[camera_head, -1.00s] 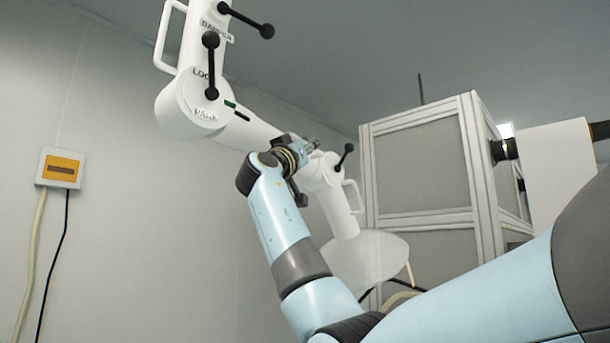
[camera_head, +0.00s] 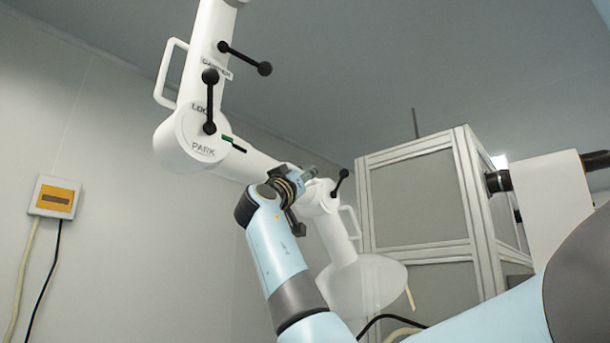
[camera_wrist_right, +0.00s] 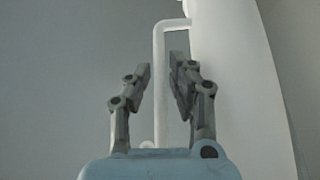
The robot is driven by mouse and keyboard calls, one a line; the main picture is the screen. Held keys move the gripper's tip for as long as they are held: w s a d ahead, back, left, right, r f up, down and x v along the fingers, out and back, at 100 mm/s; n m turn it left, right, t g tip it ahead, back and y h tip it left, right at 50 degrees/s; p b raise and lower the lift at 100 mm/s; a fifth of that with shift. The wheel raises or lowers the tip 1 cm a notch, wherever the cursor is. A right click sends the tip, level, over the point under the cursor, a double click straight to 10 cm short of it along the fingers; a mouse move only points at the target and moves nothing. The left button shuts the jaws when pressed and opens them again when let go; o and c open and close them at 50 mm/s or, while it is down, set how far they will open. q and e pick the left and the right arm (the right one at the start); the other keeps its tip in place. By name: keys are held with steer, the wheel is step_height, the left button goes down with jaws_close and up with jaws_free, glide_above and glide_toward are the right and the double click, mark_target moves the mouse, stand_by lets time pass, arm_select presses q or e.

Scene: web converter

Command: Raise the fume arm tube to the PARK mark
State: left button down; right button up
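The white fume arm has an upper tube (camera_head: 203,60) and a lower tube (camera_head: 250,166) meeting at a round elbow joint. The PARK mark (camera_head: 204,148) is on this joint; a green-and-black mark (camera_head: 233,143) lies just right of it. The black LOCK lever (camera_head: 210,102) stands near upright. The lower tube slopes down right to the hood (camera_head: 368,285). My right gripper (camera_head: 310,175) is beside the lower tube's far end. The right wrist view shows its fingers (camera_wrist_right: 162,80) open, with a white handle (camera_wrist_right: 158,85) between them in the picture; contact is unclear. My left gripper is out of view.
A black DAMPER lever (camera_head: 245,58) and a side handle (camera_head: 168,75) are on the upper tube. Another black lever (camera_head: 341,183) is near the hood. A framed grey cabinet (camera_head: 415,205) stands right. A yellow switch box (camera_head: 54,197) is on the left wall.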

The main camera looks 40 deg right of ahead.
steer(key=v, duration=1.1)
steer(key=shift+s+a+f, duration=0.15)
steer(key=shift+a+f, duration=0.05)
